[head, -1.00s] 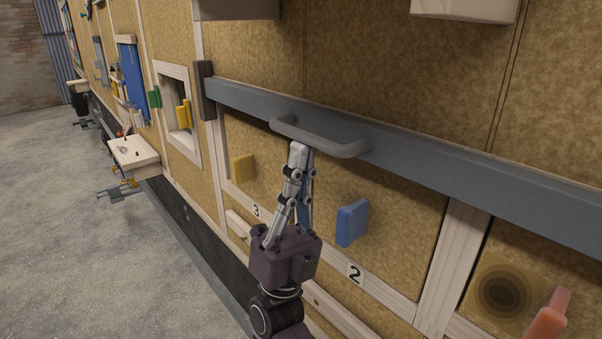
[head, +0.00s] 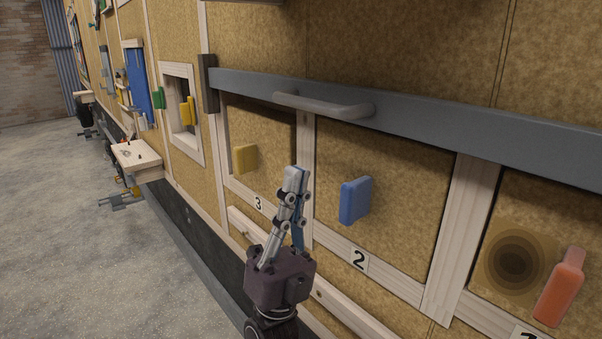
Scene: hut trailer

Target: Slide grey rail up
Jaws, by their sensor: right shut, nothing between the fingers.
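The grey rail (head: 430,128) runs along the wall above the numbered panels, from a dark bracket at its left end to the right edge of the view. A grey bar handle (head: 322,106) is fixed on its front. My right gripper (head: 297,178) is below the handle and apart from it, pointing up. Its fingers are together with nothing between them. It stands in front of the post between panels 3 and 2. My left gripper is not in view.
A wooden shelf (head: 138,158) sticks out at left.

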